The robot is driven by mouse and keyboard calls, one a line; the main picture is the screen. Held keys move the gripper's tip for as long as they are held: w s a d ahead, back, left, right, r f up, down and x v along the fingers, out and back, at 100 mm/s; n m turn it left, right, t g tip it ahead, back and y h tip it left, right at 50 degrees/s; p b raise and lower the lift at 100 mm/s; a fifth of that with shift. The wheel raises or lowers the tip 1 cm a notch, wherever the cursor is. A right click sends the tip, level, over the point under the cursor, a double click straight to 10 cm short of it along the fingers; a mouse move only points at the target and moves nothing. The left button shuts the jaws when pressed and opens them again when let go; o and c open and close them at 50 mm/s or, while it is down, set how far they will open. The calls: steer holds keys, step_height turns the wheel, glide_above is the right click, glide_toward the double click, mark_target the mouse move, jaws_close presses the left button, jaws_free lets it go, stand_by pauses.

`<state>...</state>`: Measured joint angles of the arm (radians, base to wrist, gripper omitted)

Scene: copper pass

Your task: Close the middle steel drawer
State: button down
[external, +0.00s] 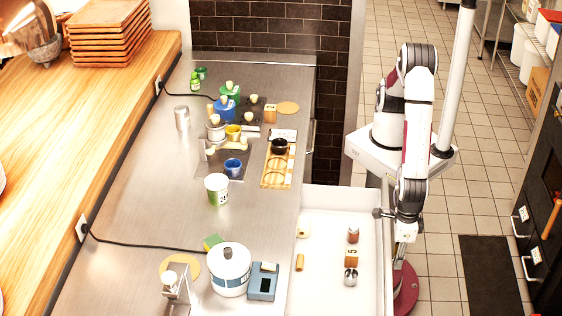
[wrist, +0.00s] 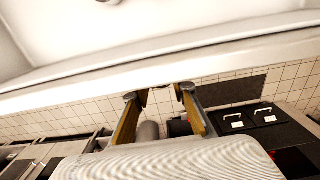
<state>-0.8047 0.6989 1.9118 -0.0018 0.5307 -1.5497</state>
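The open steel drawer (external: 328,205) sticks out to the right from under the counter in the external view. Its pale interior holds several small things. In the wrist view, its long white rim (wrist: 75,87) crosses just beyond my fingertips. My gripper (wrist: 160,92) is open, with two separated fingers and nothing seen held between them. In the external view, my gripper (external: 404,232) is at the drawer's outer right end, low beside its front. Whether it touches the front cannot be told. The drawer's handle is hidden.
A reddish jar (external: 353,235), a numbered box (external: 351,257) and a metal cup (external: 351,277) stand in the drawer. The steel counter (external: 130,210) carries a white pot (external: 231,270) and several cups. Tiled floor (external: 455,190) lies open to the right.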

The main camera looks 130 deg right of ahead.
steer(key=shift+w+d, duration=0.1)
glide_above(311, 268)
stand_by(0.7)
steer(key=c, duration=1.7)
jaws_free()
steer(key=shift+r, duration=0.15)
steer(key=shift+r, duration=5.85)
